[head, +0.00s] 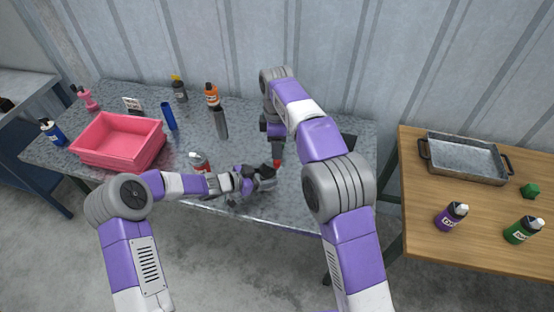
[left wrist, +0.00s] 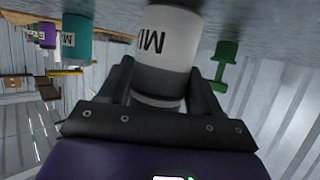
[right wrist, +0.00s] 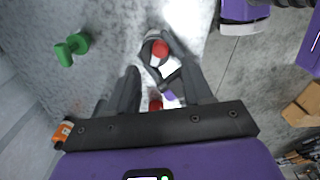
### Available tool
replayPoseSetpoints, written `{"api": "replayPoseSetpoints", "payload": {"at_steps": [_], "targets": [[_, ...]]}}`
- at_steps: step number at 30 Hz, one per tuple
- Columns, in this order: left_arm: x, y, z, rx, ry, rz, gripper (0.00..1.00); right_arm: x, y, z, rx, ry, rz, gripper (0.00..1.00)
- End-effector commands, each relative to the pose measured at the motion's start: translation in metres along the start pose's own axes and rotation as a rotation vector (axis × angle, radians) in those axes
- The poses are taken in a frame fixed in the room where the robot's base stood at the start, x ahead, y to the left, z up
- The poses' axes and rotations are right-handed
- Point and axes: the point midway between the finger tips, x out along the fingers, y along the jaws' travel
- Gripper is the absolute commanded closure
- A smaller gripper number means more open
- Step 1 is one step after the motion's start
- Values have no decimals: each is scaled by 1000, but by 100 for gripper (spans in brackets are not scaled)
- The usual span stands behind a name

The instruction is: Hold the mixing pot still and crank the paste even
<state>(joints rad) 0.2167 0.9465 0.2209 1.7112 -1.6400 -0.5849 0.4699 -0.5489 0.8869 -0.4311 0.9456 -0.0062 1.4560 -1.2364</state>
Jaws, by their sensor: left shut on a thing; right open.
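The mixing pot (left wrist: 165,35) is a white and grey cylinder with dark lettering. My left gripper (left wrist: 160,88) is shut around its side. In the head view, my left gripper (head: 268,176) is near the table's front edge, and the pot is mostly hidden. A red knob (head: 277,163) shows there. The right wrist view shows a red part (right wrist: 160,48) at the pot and another red piece (right wrist: 155,104) between my right fingers. My right gripper (right wrist: 160,88) is open over the pot, pointing down; in the head view it is just above the red knob (head: 277,148).
A pink bin (head: 118,142) and several bottles stand on the grey table, with a silver red-topped one (head: 198,160) near my left arm. A green dumbbell-shaped thing (right wrist: 72,48) lies near the pot. A metal tray (head: 465,160) is on the wooden table at right.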

Motion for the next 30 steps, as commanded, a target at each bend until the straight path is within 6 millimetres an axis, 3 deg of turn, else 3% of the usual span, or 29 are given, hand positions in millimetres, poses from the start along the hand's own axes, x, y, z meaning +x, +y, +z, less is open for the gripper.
{"api": "replayPoseSetpoints", "payload": {"at_steps": [3,9,15,23,30], "targets": [[0,0,0,0,1,0,71,26,-1,0,0,-2,-4,49],[0,0,0,0,1,0,71,58,-1,0,-1,-1,-2,49],[0,0,0,0,1,0,71,71,0,0,-1,0,0,49],[0,0,0,0,1,0,71,72,0,0,-1,1,1,49],[0,0,0,0,1,0,71,72,0,0,-1,1,0,83]]}}
